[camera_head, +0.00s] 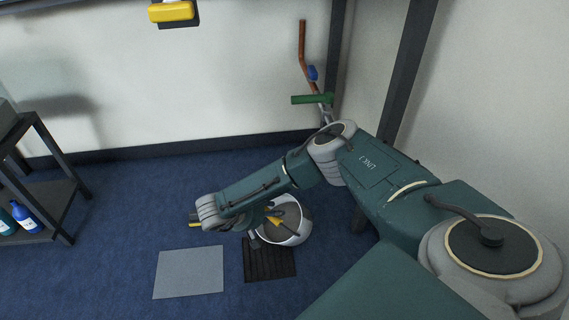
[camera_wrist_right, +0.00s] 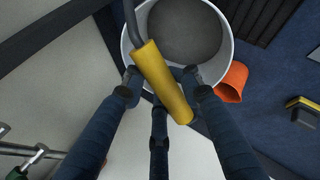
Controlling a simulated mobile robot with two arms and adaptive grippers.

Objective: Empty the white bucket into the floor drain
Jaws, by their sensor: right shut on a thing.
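The white bucket (camera_head: 297,238) is at the middle of the head view, just behind and right of the dark slatted floor drain (camera_head: 268,265). Its open mouth and grey inside show in the right wrist view (camera_wrist_right: 185,30), where the drain (camera_wrist_right: 263,14) is at the top right. I cannot tell whether the bucket rests on the floor. My right gripper (camera_head: 272,220) is at the bucket's rim, partly hidden by my arm. In the wrist view its fingers are shut on the bucket's yellow handle grip (camera_wrist_right: 163,80). My left gripper is not in view.
A flat grey panel (camera_head: 188,273) lies left of the drain. An orange cup-like object (camera_wrist_right: 232,82) is beside the bucket. A yellow-and-black object (camera_wrist_right: 304,110) lies on the floor. A dark shelf with bottles (camera_head: 27,216) stands left. Pipes (camera_head: 303,45) rise by the back wall.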

